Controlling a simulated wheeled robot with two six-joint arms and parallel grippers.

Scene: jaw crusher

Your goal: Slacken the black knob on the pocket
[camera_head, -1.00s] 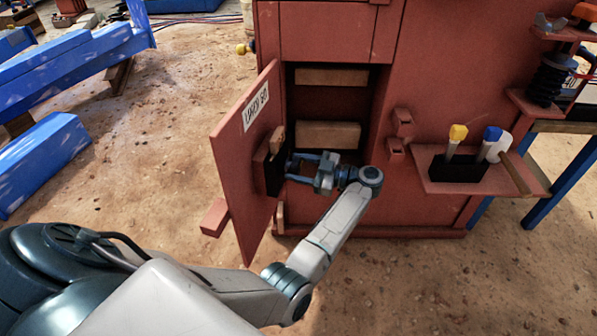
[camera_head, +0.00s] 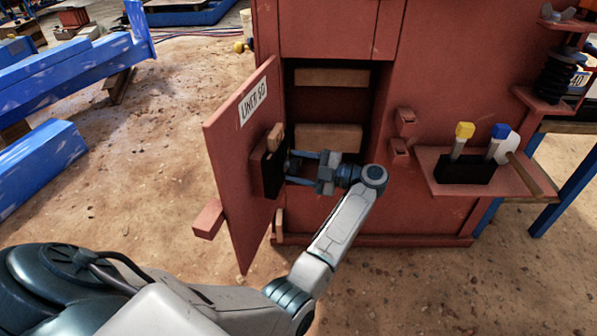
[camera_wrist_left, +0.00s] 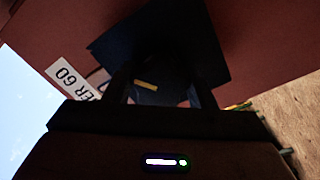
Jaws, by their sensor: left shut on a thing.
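The open red door (camera_head: 235,185) carries a dark pocket (camera_head: 268,172) on its inner face, with a wooden piece (camera_head: 275,137) showing at its top. My left gripper (camera_head: 293,168) reaches in from the right and is at the pocket's side. In the left wrist view its two dark fingers (camera_wrist_left: 163,92) close on the black knob (camera_wrist_left: 160,97), which is dark and hard to make out against the pocket (camera_wrist_left: 165,45). A short yellow mark shows between the fingers. My right gripper is not in view.
The red cabinet (camera_head: 440,60) stands open behind, with wooden blocks (camera_head: 330,137) on its shelves. At right a red shelf (camera_head: 425,180) holds a black holder (camera_head: 465,168) with yellow- and blue-topped tools. Blue beams (camera_head: 45,165) lie at left.

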